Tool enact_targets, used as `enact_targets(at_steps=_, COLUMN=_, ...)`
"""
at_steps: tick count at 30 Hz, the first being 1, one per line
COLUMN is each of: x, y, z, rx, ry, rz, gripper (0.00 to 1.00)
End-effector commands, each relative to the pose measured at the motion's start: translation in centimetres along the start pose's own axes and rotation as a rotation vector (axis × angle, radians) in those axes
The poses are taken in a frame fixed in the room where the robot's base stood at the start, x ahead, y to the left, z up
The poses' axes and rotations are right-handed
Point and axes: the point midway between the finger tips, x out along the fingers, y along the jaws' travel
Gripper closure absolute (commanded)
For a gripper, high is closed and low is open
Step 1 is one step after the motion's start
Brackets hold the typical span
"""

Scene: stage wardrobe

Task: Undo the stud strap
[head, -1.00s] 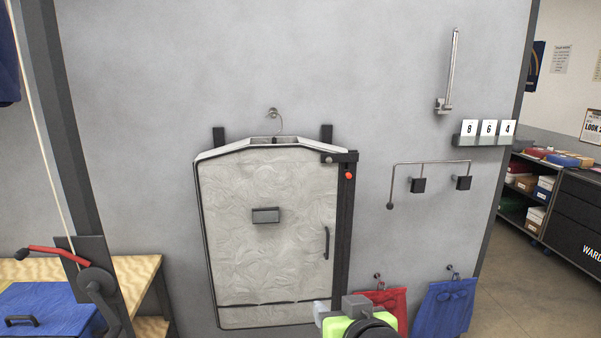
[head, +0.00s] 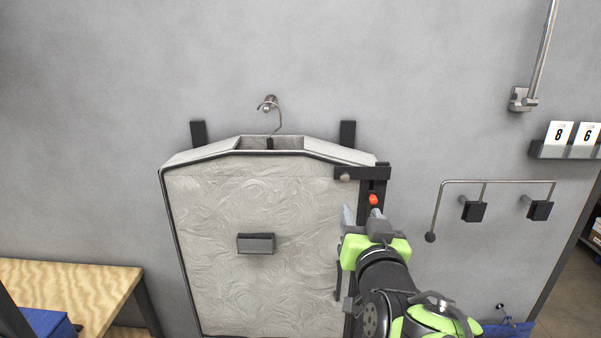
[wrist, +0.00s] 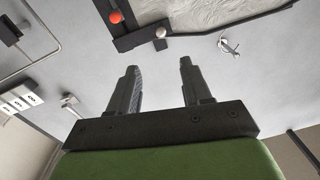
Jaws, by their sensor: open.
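The stud strap (head: 361,173) is a short black strap across the top right corner of the pale garment bag (head: 290,215). A round pale stud (head: 345,177) sits at its left end, and the strap lies flat there. In the wrist view the strap (wrist: 136,39) and stud (wrist: 160,32) are ahead of the fingertips. My gripper (head: 362,212) is open and empty, just below the strap in the head view and apart from the stud. The wrist view shows bare wall between its fingers (wrist: 158,70).
A red knob (head: 374,199) sits on the black upright just below the strap. The bag hangs by a wall hook (head: 270,103). A rail with black blocks (head: 473,211) is on the right, and number cards (head: 558,135) are beyond it. A wooden bench (head: 75,290) is at lower left.

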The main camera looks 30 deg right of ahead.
Motion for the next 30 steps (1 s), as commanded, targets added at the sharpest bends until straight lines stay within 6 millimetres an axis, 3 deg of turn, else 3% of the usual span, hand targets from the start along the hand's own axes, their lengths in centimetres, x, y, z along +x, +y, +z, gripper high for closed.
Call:
enact_targets(at_steps=12, x=9.8, y=-0.1, z=0.0, rx=-0.001, ry=-0.006, rz=-0.001, gripper=0.51)
enact_targets(at_steps=18, x=13.9, y=-0.1, z=-0.1, rx=0.0, ry=-0.004, rz=-0.001, gripper=0.51)
enact_targets(at_steps=23, x=15.1, y=-0.1, z=0.0, rx=0.001, ry=-0.003, rz=-0.001, gripper=0.51)
enact_targets(at_steps=30, x=15.2, y=-0.1, z=0.1, rx=0.0, ry=-0.003, rz=-0.001, gripper=0.53)
